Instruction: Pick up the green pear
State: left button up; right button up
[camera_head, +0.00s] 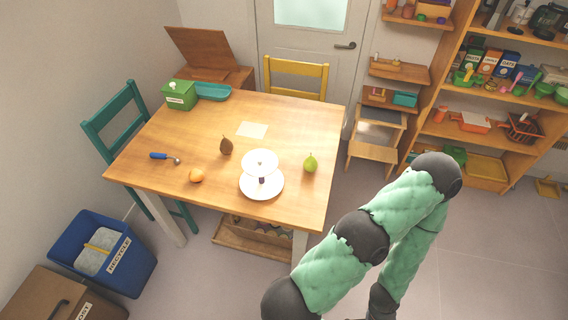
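The green pear (310,163) stands upright on the wooden table (300,120), near the table's right side. A white two-tier stand (262,175) is to its left, apart from it. A dark brown pear (226,146) stands farther left. One of my arms, with green padding and dark joints, rises from the bottom at the lower right, apart from the table and the pear. Its gripper cannot be seen. My other arm and gripper are not in view.
An orange fruit (196,176), a blue-handled scoop (164,157) and a paper sheet (252,130) lie on the table. A green box (179,95) and teal tray (213,91) are at its back left. Chairs stand at the left (104,121) and back (296,67). Tabletop around the green pear is clear.

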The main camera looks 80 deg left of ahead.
aim_at(310, 164)
jog(key=i+u, duration=0.1)
jog(key=u, duration=0.35)
jog(key=i+u, duration=0.1)
jog(key=u, duration=0.35)
jog(key=i+l+u, duration=0.1)
jog(key=u, duration=0.35)
jog(key=l+u, duration=0.1)
jog(key=u, duration=0.35)
jog(key=i+l+u, duration=0.15)
jog(key=u, duration=0.25)
